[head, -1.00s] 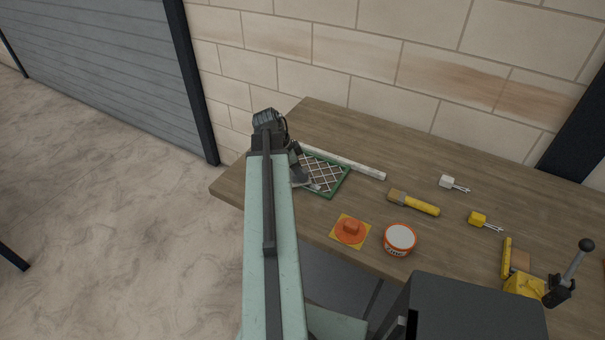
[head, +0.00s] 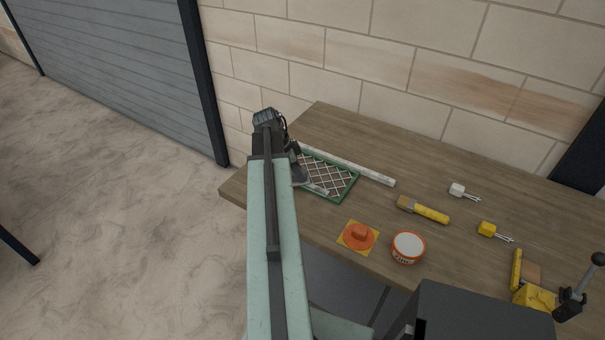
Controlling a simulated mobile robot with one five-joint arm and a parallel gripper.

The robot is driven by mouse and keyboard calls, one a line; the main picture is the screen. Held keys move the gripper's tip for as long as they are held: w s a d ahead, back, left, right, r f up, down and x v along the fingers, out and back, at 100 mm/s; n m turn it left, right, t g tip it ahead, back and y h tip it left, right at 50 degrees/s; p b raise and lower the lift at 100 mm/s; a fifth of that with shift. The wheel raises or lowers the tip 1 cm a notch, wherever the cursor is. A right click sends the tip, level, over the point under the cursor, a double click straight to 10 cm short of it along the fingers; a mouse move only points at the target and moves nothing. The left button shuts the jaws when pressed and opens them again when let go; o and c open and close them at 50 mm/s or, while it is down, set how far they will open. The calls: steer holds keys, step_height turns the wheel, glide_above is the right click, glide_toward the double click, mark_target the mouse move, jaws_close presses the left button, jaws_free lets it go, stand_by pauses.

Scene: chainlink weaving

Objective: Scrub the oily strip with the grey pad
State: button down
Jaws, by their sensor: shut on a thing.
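A long pale strip (head: 368,174) lies on the table along the back edge of a green-framed lattice panel (head: 341,173); it may be the oily strip, but no oil shows at this size. My gripper (head: 300,177) is low over the panel's left end, partly hidden behind my own arm. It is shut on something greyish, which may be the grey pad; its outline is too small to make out. A short light piece (head: 317,189) shows at the gripper's front right, over the panel. I cannot tell whether the gripper's load touches the strip or the panel.
On the wooden table (head: 460,225) are a yellow-handled brush (head: 424,211), an orange piece on a yellow square (head: 358,236), a white-and-orange tub (head: 408,247), a white-headed tool (head: 458,190) and a yellow-headed one (head: 488,229). A brick wall (head: 400,60) stands behind.

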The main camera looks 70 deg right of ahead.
steer(key=shift+w+d, duration=0.2)
steer(key=shift+w, duration=0.7)
steer(key=shift+w+d, duration=0.2)
steer(key=shift+w, duration=0.65)
steer(key=shift+s, duration=0.2)
steer(key=shift+s+a+r, duration=0.1)
steer(key=shift+s+a, duration=0.1)
steer(key=shift+s, duration=0.45)
steer(key=shift+s+a+f, duration=0.1)
steer(key=shift+s+a, duration=0.1)
steer(key=shift+s, duration=0.55)
steer(key=shift+s+a+f, duration=0.1)
steer(key=shift+s+a, duration=0.05)
steer(key=shift+s, duration=0.55)
steer(key=shift+s+a+r, duration=0.1)
steer(key=shift+s+a, duration=0.1)
steer(key=shift+s, duration=0.9)
steer(key=shift+s+a+r, duration=0.1)
steer(key=shift+s+a, duration=0.1)
steer(key=shift+s, duration=0.85)
steer(key=shift+s+a+f, duration=0.1)
steer(key=shift+s+a, duration=0.15)
steer(key=shift+s, duration=0.85)
steer(key=shift+s+a+f, duration=0.1)
steer(key=shift+s+a, duration=0.1)
steer(key=shift+s, duration=0.85)
steer(key=shift+w+r, duration=0.1)
